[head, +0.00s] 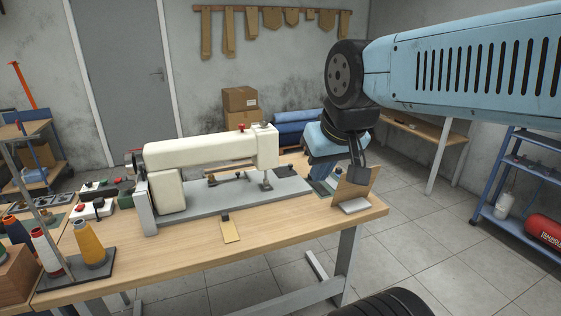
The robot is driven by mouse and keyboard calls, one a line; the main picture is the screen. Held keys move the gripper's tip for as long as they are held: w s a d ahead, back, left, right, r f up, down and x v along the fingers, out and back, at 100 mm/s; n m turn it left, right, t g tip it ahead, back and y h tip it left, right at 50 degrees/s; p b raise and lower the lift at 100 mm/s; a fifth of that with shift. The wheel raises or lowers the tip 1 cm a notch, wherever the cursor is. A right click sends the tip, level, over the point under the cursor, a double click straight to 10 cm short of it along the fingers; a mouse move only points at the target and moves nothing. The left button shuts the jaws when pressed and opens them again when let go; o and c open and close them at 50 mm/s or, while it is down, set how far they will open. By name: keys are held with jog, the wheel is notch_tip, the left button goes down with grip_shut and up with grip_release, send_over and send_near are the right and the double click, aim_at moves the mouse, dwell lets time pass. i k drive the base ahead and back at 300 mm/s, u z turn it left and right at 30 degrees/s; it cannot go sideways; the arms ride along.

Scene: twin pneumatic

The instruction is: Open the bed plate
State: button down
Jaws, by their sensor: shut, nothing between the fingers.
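A cream sewing machine (205,152) stands on a wooden table, on a long flat grey bed (285,191). I cannot make out a separate bed plate or its edge on this bed. My gripper (358,175) is at the right end of the machine, above the table's right part. Its dark fingers point down and are shut with nothing between them. They are close to a brown upright panel (362,190) that stands by a small pale block; I cannot tell whether they touch it. My wrist hides part of the area behind.
Thread cones (88,243) stand at the left. Boxes and blue rolls are behind. A blue shelf with a red cylinder (545,232) is at right.

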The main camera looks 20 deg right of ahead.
aim_at(286, 171)
jog(key=u, duration=0.4)
jog(key=i, duration=1)
jog(key=z, duration=0.35)
